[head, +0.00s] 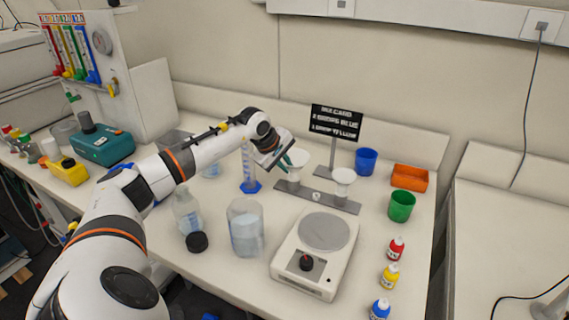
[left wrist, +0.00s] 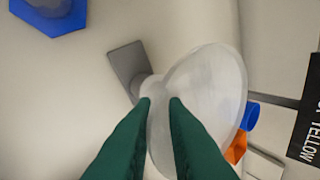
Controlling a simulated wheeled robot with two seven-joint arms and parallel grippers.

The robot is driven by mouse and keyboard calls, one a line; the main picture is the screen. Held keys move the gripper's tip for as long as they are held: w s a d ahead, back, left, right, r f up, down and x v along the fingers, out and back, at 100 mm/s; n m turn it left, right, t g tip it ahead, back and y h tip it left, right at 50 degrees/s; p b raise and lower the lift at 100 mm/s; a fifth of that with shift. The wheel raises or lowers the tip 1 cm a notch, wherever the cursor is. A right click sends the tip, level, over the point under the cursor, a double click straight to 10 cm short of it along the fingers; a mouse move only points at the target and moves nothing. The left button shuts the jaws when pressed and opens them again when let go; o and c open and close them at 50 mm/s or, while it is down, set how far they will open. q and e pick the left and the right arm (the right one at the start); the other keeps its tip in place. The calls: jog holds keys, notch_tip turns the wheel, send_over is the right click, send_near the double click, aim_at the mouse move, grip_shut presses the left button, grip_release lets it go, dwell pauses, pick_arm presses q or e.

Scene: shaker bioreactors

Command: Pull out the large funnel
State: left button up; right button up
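The large funnel (head: 298,157) is white and sits upright in the left place of a grey metal stand (head: 317,196). A smaller white funnel (head: 343,177) sits in the stand's right place. My left gripper (head: 284,161) is at the left side of the large funnel. In the left wrist view, the green fingers (left wrist: 161,101) are apart, with part of the large funnel's wall (left wrist: 210,85) showing between them. Whether they touch the wall cannot be told. My right gripper is not in view.
A hot plate (head: 325,232) stands in front of the stand. A blue-based cylinder (head: 249,172) and a beaker (head: 246,228) stand to the left.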

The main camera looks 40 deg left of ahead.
pick_arm(q)
grip_shut()
jog(key=shift+r, duration=0.15)
jog(key=shift+r+p, duration=0.3)
jog(key=shift+r, duration=0.2)
jog(key=shift+r, duration=0.15)
jog(key=shift+r, duration=0.35)
jog(key=shift+r+p, duration=0.25)
jog(key=shift+p, duration=0.15)
jog(key=shift+r, duration=0.3)
